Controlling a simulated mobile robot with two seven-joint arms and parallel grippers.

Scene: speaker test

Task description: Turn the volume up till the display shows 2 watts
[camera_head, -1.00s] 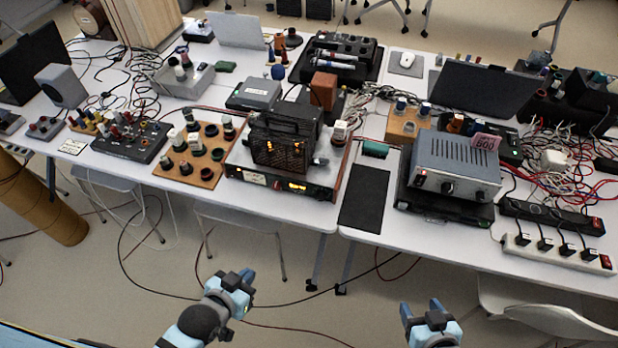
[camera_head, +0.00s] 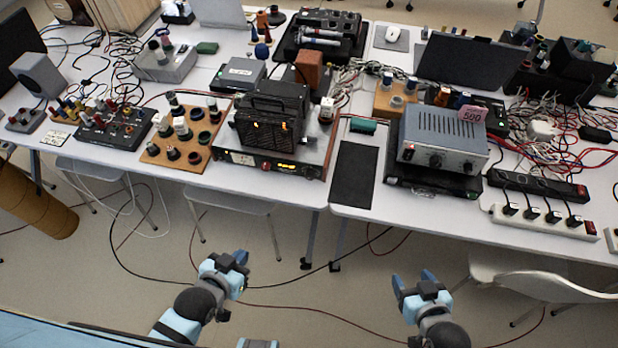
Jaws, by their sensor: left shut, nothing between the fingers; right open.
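A wide dark amplifier (camera_head: 240,158) with a small glowing orange display (camera_head: 286,168) sits at the front edge of the middle of the table. The display's reading is too small to make out. A black caged unit (camera_head: 270,118) stands on top of it, with orange glows inside. Small knobs show on the amplifier's front, but I cannot tell which is the volume. My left gripper (camera_head: 240,258) is shut and empty, in front of and below the table edge. My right gripper (camera_head: 413,280) is open and empty, also in front of the table, further right.
A grey box with knobs (camera_head: 443,137) and a pink "500" tag stands right of the amplifier. A black mat (camera_head: 354,175) lies between them. A wooden knob board (camera_head: 165,150) is to the left. A white chair (camera_head: 530,285) stands at lower right.

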